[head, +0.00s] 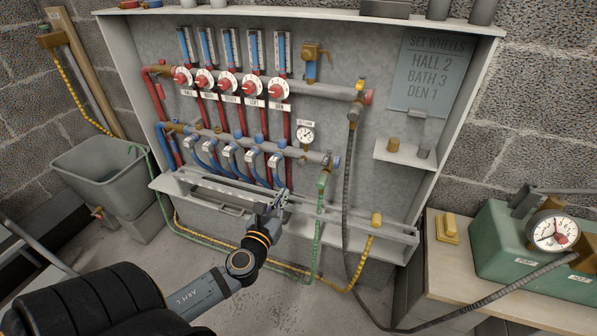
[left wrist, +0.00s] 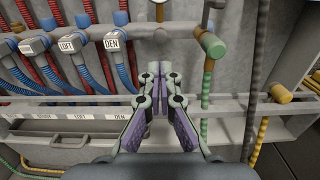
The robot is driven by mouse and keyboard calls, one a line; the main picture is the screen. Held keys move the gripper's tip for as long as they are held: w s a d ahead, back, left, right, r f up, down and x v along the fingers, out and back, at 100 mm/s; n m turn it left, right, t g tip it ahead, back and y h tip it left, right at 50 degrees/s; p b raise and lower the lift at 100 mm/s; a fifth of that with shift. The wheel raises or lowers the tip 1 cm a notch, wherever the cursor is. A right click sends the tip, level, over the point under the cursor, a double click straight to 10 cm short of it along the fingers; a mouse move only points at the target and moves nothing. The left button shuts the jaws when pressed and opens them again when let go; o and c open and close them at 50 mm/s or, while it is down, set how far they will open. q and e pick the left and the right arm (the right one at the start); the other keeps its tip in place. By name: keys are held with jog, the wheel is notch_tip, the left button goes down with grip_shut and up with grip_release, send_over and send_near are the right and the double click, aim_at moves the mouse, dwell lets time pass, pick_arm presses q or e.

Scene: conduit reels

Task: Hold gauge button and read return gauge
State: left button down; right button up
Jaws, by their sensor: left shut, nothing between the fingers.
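The return gauge (head: 306,133) is a small round white dial on the lower manifold pipe, with a small label above it. Its reading is too small to make out, and I cannot pick out its button for certain. My left gripper (head: 281,193) is below and left of the gauge, in front of the cabinet's lower rail, and apart from the gauge. In the left wrist view the left gripper (left wrist: 158,70) is shut and empty, with its tips below the manifold, right of the DEN label (left wrist: 112,41). My right gripper is not in view.
Red dial wheels (head: 228,83) line the upper manifold. A green valve (head: 322,181) and a grey hose (head: 347,200) hang right of the gripper. A sign (head: 431,70) reads "SET WHEELS". A green pump box (head: 500,240) with a larger gauge (head: 553,232) stands on the right bench.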

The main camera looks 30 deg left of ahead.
aim_at(300, 164)
pick_arm(q)
jog(key=x, duration=1.1)
jog(key=shift+w+b, duration=0.15)
jog(key=shift+b, duration=0.25)
jog(key=shift+w, duration=0.45)
jog(key=shift+a, duration=0.1)
